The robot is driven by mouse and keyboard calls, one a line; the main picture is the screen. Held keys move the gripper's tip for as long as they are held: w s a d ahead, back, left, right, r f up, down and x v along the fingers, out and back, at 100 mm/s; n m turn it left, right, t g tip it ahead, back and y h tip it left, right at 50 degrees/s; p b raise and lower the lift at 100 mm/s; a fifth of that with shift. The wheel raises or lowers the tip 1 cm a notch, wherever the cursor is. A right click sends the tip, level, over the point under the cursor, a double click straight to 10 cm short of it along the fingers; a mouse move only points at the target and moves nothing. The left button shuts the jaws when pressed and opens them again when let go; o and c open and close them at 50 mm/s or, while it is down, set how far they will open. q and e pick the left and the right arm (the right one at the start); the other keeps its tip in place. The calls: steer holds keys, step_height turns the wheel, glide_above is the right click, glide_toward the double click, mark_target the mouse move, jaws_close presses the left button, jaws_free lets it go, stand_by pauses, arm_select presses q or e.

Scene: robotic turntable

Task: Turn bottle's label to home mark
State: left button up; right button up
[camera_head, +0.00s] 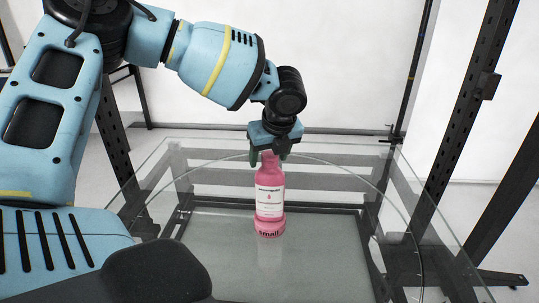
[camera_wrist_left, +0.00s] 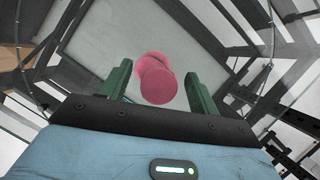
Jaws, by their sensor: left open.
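The pink bottle (camera_head: 270,185) stands upright on the clear glass surface, near the middle of the head view. Its white label (camera_head: 270,203) faces the head camera, and the word "small" reads on the pink band at its base. In the left wrist view the bottle (camera_wrist_left: 158,82) shows from above, between the two green fingers. My left gripper (camera_head: 268,157) points down over the bottle's top, open, with one finger on each side and gaps between fingers and bottle. I cannot make out a home mark. My right gripper is in neither view.
The round glass plate (camera_head: 377,190) has a curved rim and lies over a glass-topped frame with dark and grey rails. The glass around the bottle is clear. Dark metal posts (camera_head: 455,130) stand at the right.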

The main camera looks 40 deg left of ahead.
arm_select(q)
steer(key=v, duration=0.7)
steer(key=shift+d+r, duration=0.2)
steer(key=shift+r, duration=0.15)
steer(key=shift+s, duration=0.1)
